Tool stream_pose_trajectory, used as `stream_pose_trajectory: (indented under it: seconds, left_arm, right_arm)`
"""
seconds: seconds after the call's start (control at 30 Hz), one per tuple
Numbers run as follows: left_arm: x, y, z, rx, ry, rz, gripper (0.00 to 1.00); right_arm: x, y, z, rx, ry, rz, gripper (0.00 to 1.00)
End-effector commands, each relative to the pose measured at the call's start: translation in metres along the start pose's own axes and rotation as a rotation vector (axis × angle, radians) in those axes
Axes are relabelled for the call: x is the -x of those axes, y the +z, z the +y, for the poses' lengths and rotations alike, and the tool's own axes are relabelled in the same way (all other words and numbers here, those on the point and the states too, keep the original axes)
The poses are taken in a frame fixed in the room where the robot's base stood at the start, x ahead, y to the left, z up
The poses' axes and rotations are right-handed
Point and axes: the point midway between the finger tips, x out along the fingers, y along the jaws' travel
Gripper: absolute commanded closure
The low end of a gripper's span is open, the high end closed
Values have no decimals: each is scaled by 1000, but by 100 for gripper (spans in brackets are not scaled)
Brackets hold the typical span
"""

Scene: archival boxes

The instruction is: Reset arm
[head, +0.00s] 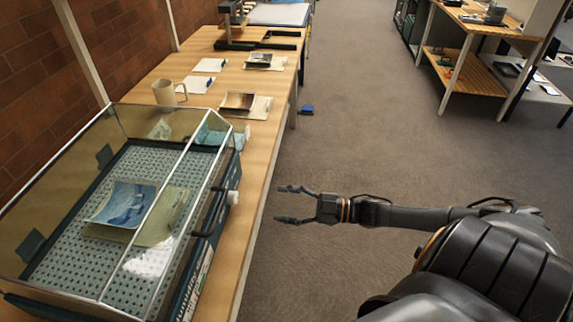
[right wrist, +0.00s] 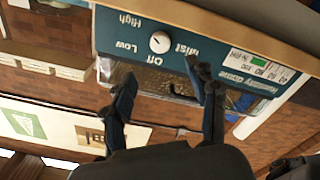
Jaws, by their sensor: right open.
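My right gripper (head: 283,204) is open and empty in the head view. It is held out over the carpet, just right of the wooden table (head: 262,185) and apart from it. In the right wrist view its two dark fingers (right wrist: 168,92) are spread, with nothing between them. Behind them is the teal front panel (right wrist: 110,33) of a humidity chamber, upside down in that view, with a white mist knob (right wrist: 159,42). In the head view the glass-topped chamber (head: 196,150) stands on the near table and holds a blue picture sheet. My left gripper is in neither view.
A small blue object (head: 307,109) lies on the floor. A wooden shelf desk (head: 465,70) stands far right. The carpet between is open.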

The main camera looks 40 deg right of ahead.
Motion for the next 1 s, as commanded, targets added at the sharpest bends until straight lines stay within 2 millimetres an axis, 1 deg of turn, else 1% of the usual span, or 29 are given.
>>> stream_pose_trajectory:
  seconds: [0.1,0.57,0.67,0.77,0.87,0.9,0.97,1.0]
  left_arm:
    - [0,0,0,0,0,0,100]
    - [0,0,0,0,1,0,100]
    - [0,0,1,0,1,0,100]
    - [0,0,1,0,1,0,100]
    - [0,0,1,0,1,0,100]
    - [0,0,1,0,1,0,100]
    - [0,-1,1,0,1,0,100]
    - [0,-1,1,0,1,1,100]
  right_arm:
    - [3,0,0,1,0,0,42]
    - [3,0,0,0,0,0,42]
    - [4,8,-2,-6,11,-20,42]
    - [8,39,-11,-32,54,-104,42]
    - [21,92,-32,-87,121,-260,42]
    - [30,117,-46,-118,148,-337,42]
    - [44,152,-72,-168,183,-455,42]
    - [54,174,-91,-202,200,-533,42]
